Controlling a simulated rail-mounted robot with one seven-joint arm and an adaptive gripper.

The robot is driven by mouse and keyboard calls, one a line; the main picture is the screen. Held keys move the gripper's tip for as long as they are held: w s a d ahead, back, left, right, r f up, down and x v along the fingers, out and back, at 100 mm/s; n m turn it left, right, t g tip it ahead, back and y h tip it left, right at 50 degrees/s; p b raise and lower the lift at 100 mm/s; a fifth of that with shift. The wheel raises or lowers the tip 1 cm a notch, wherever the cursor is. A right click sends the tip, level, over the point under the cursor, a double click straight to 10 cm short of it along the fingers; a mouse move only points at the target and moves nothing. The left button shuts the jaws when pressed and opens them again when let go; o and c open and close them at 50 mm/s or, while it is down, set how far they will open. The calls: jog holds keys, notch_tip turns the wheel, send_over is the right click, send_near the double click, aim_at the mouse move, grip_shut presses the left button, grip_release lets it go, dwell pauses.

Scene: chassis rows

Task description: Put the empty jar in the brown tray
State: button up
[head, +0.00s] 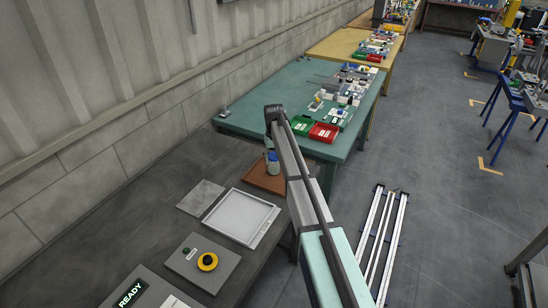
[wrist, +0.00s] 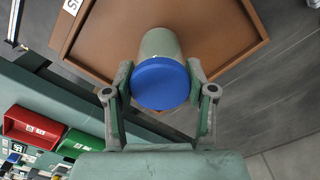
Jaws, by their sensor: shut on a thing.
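A jar with a blue lid (wrist: 160,84) and a grey-green body (wrist: 160,43) is between the two fingers of my gripper (wrist: 162,76), which is shut on it. The jar also shows in the head view (head: 273,166), partly beside my arm. The brown tray (wrist: 222,28) lies beyond the jar in the wrist view, and in the head view (head: 256,179) it is on the dark bench, partly hidden by my arm. The jar is over the tray area; I cannot tell whether its base touches the tray. Its contents cannot be made out.
A green table (head: 262,108) with a red bin (head: 324,132) and green bin (head: 302,125) adjoins beyond.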

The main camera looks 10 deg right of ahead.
jog(key=o, duration=1.1)
jog(key=shift+f, duration=0.15)
jog(key=shift+o, duration=0.2)
notch_tip(320, 180, up, 12)
jog(key=b, duration=0.3)
jog(key=shift+r+b, duration=0.2)
jog(key=shift+b, duration=0.2)
